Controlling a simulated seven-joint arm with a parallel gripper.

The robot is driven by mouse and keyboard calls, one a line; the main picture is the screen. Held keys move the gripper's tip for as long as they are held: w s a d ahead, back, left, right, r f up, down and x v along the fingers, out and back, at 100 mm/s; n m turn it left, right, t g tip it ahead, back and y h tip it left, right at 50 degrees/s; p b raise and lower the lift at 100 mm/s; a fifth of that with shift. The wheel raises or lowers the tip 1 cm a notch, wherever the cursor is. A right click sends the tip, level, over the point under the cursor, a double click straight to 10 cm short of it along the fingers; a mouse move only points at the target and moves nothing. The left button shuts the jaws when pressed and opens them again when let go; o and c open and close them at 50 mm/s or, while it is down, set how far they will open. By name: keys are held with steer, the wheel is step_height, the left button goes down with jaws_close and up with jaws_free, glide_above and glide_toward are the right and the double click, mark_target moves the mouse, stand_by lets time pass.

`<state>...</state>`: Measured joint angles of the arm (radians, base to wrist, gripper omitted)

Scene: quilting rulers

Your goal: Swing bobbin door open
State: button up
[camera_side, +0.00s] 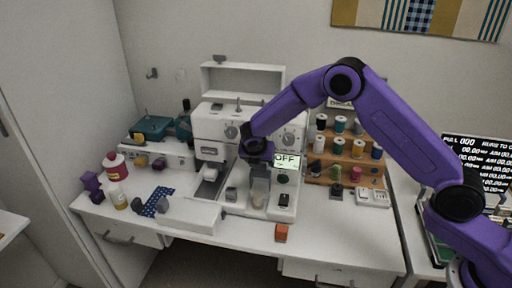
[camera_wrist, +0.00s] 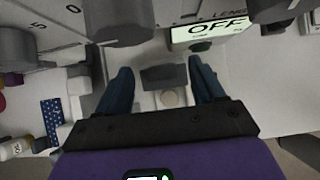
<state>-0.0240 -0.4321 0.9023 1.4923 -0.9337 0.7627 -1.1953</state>
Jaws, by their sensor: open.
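The white sewing machine (camera_side: 212,125) stands on the desk. My gripper (camera_side: 259,192) points down at the front of its bed, below the lit OFF display (camera_side: 287,161). In the wrist view my gripper (camera_wrist: 162,86) is open, with one dark finger on each side. Between the fingers are a dark grey block (camera_wrist: 164,76) and a pale round disc (camera_wrist: 171,97) on the white bed; the block appears apart from both fingers. I cannot tell for certain which part is the bobbin door. In the side view the gripper hides most of this spot.
Grey dials (camera_wrist: 122,22) and the display (camera_wrist: 208,33) sit close to the fingers. A rack of thread spools (camera_side: 340,146) stands right of the machine. An orange block (camera_side: 281,232) lies at the desk's front edge. A blue dotted cloth (camera_side: 158,198) lies left.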

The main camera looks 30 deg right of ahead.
steer(key=v, duration=1.5)
steer(key=shift+s+a+r, duration=0.1)
steer(key=shift+r, duration=0.05)
steer(key=shift+f, duration=0.3)
steer(key=c, duration=0.9)
steer(key=f+n+h, duration=0.2)
steer(key=f, duration=0.1)
steer(key=f+n+t+h, duration=0.1)
steer(key=f+n+h, duration=0.1)
steer(key=f+n, duration=0.1)
steer(key=a+f+n+h, duration=0.1)
steer(key=f+n+h, duration=0.1)
steer(key=f, duration=0.3)
steer(key=shift+s+a+f+n+h, duration=0.1)
steer(key=shift+s+n+h, duration=0.3)
steer(key=shift+h, duration=0.2)
jaws_close()
steer(key=s+a+f+n+t+h, duration=0.3)
steer(key=s+a+f+n+t, duration=0.15)
steer(key=f+n+t, duration=0.5)
steer(key=shift+n+g, duration=0.35)
steer(key=x, duration=1.4)
steer(key=shift+d+r, duration=0.15)
steer(key=shift+d, duration=0.25)
